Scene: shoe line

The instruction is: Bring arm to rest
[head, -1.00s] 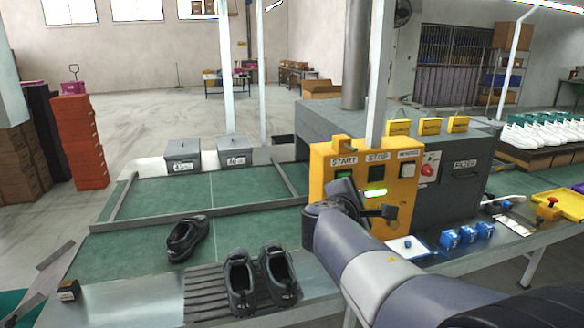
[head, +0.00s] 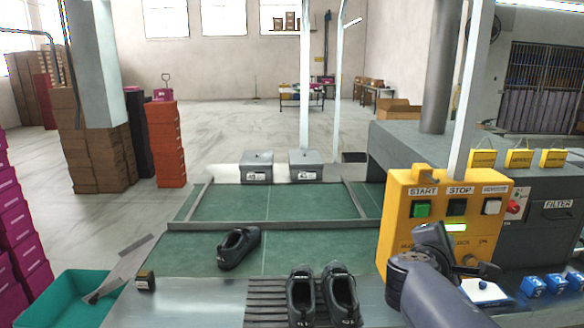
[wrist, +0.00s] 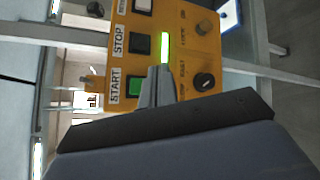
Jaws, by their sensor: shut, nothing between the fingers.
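My gripper (head: 465,262) is at the lower right of the head view, in front of the yellow control box (head: 399,235). In the wrist view my gripper (wrist: 158,72) is shut and empty, its fingers reaching up over the face of the control box (wrist: 187,62). The box carries a green START button (head: 420,209), a black STOP button (head: 456,207) and a lit green light. The head view cannot show whether the fingers touch the box.
Dark shoes (head: 239,247) stand on the green belt and on the slatted rack (head: 266,302). A teal bin (head: 68,300) is at the lower left, near a metal flap. Blue blocks (head: 557,283) sit right of my arm. Box stacks (head: 166,145) stand on the floor behind.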

